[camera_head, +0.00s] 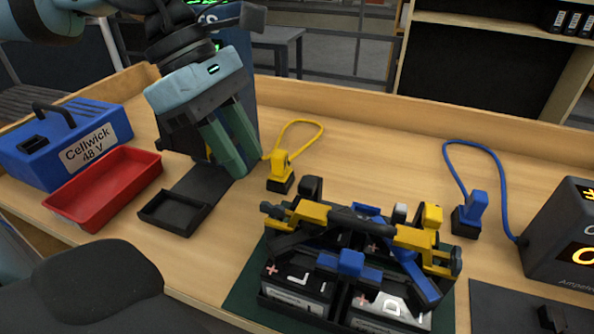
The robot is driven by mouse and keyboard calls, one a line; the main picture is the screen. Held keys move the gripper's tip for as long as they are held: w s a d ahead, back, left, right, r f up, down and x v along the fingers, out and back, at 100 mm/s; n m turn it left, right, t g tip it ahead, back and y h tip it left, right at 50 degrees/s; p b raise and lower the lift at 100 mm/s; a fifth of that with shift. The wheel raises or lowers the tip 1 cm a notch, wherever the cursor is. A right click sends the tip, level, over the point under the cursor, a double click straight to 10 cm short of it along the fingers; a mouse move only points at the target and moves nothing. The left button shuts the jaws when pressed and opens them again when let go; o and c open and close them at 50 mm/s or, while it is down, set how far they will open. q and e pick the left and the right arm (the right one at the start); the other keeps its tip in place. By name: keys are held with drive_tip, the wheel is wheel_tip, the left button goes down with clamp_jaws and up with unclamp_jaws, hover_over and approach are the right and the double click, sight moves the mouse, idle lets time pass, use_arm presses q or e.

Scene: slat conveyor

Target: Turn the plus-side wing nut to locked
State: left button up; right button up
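A battery assembly (345,290) stands on a dark green mat (243,297) at the lower middle, with black cells bearing white labels and red plus marks. Yellow and blue parts and black bars lie across its top, including a yellow block (432,216) and a blue block (350,263). I cannot tell which part is the plus-side wing nut or how it is turned. My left gripper (238,172) points down above the bench, left of and behind the assembly, apart from it. Its green fingers are close together in this view; their gap is unclear. My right gripper is not in view.
A yellow plug (281,166) with a looped cable stands behind the assembly. A blue plug (472,209) is cabled toward a dark display box (570,240). A red tray (100,192), small black tray (174,213) and blue Cellwick box (68,145) stand left.

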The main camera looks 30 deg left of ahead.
sight(269, 203)
use_arm(q)
drive_tip(key=shift+y, duration=0.5)
drive_tip(key=shift+x, duration=3.7)
drive_tip(key=shift+c, duration=0.5)
clamp_jaws()
